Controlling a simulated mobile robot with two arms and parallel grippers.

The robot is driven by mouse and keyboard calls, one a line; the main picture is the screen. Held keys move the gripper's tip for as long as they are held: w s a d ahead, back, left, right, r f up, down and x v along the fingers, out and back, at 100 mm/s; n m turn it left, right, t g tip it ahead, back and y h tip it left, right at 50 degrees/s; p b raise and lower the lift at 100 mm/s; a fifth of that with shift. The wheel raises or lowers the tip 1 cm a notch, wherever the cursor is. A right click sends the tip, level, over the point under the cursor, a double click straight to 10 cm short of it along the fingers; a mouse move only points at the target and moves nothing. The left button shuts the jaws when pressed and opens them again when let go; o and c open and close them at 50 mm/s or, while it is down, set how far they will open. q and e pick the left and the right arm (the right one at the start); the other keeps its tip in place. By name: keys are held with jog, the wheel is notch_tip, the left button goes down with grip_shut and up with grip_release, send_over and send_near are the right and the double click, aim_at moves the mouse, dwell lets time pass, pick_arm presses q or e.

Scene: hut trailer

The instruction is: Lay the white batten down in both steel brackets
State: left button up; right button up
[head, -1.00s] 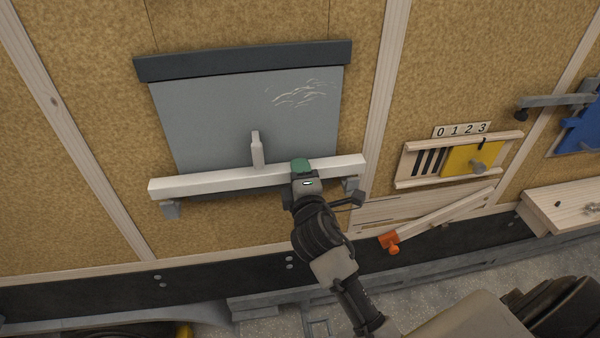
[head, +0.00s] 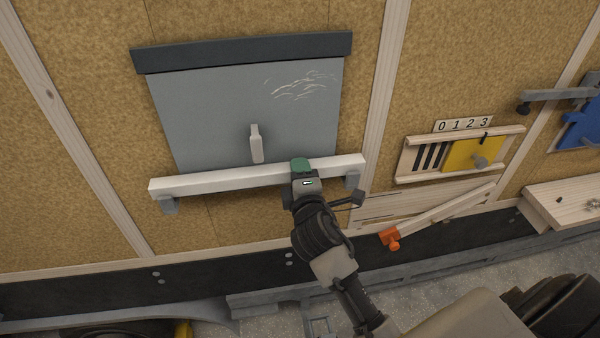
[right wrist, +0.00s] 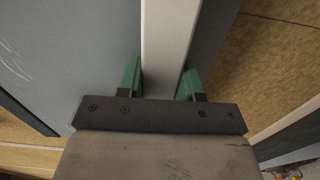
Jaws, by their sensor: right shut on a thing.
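The white batten (head: 225,184) lies nearly level across the lower edge of a grey board, its right end slightly higher in the head view. My right gripper (head: 302,170) is shut on it right of its middle. In the right wrist view the batten (right wrist: 165,40) runs between the green fingers of the gripper (right wrist: 162,82). The left steel bracket (head: 170,207) shows below the batten's left end. The right steel bracket (head: 353,183) shows near its right end, partly hidden. I cannot tell whether the batten rests in them. My left gripper is not in view.
The grey board (head: 210,110) with a pale upright handle (head: 256,145) hangs behind the batten. To the right are a numbered panel with a yellow plate (head: 468,158), a slanted wooden bar with an orange end (head: 390,238) and a wooden ledge (head: 565,205).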

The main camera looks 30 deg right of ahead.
jog(key=shift+f+b, duration=0.65)
jog(key=shift+f, duration=0.2)
jog(key=o, duration=1.7)
jog(key=shift+s, duration=0.2)
jog(key=shift+b+v, duration=0.55)
jog(key=shift+v, duration=5.3)
jog(key=shift+f, duration=0.15)
